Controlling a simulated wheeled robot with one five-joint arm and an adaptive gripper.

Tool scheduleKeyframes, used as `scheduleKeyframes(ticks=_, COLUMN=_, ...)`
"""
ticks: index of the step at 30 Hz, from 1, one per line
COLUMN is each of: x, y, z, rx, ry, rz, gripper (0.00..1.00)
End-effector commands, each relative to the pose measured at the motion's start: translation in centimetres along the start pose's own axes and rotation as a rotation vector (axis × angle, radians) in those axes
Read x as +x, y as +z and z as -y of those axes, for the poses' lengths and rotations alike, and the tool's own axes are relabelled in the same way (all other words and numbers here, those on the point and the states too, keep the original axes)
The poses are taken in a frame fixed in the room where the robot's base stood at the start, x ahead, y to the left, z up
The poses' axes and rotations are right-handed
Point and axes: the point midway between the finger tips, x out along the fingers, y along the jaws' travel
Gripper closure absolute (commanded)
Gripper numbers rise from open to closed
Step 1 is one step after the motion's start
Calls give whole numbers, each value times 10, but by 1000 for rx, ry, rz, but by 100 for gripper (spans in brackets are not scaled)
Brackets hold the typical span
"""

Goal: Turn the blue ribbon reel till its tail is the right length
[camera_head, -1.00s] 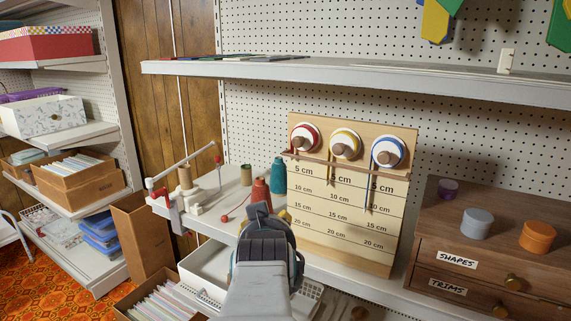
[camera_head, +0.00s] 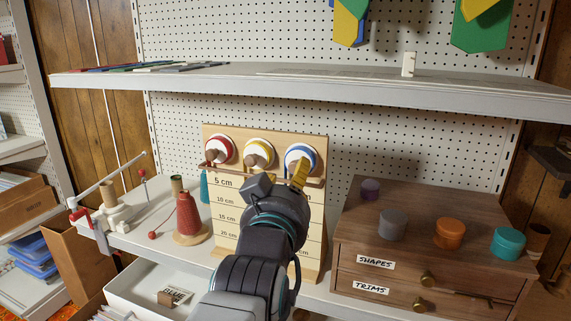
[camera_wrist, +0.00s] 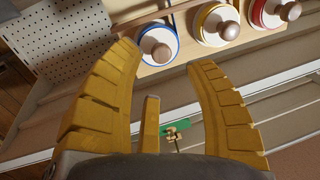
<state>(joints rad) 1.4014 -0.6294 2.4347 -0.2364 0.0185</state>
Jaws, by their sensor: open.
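The wooden board (camera_head: 232,130) carries red (camera_head: 214,143), yellow (camera_head: 254,143) and blue (camera_head: 293,153) reels in a row, each with a wooden knob, above printed centimetre lines. My gripper (camera_head: 279,178) is open and empty, in front of the blue reel and the board's right side. It hides the blue tail and much of the scale in the head view. In the wrist view, my open yellow fingers (camera_wrist: 164,58) point at the blue reel (camera_wrist: 148,42). Its knob (camera_wrist: 161,55) shows between the fingertips, apart from both as far as I can see.
A shelf (camera_head: 300,88) runs above the board. A wooden drawer cabinet (camera_head: 345,225) stands close on the right with several round items on top. A red thread cone (camera_head: 188,215) stands to the left. A white tray (camera_head: 130,290) lies below.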

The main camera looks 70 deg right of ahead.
Motion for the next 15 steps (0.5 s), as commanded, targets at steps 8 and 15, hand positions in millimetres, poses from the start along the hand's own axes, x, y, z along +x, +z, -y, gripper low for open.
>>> scheduleKeyframes(ticks=8, x=32, y=1, z=0, rx=1, ry=0, rz=5, gripper=52)
scheduleKeyframes(ticks=15, x=52, y=1, z=0, rx=2, ry=-1, rz=4, gripper=52)
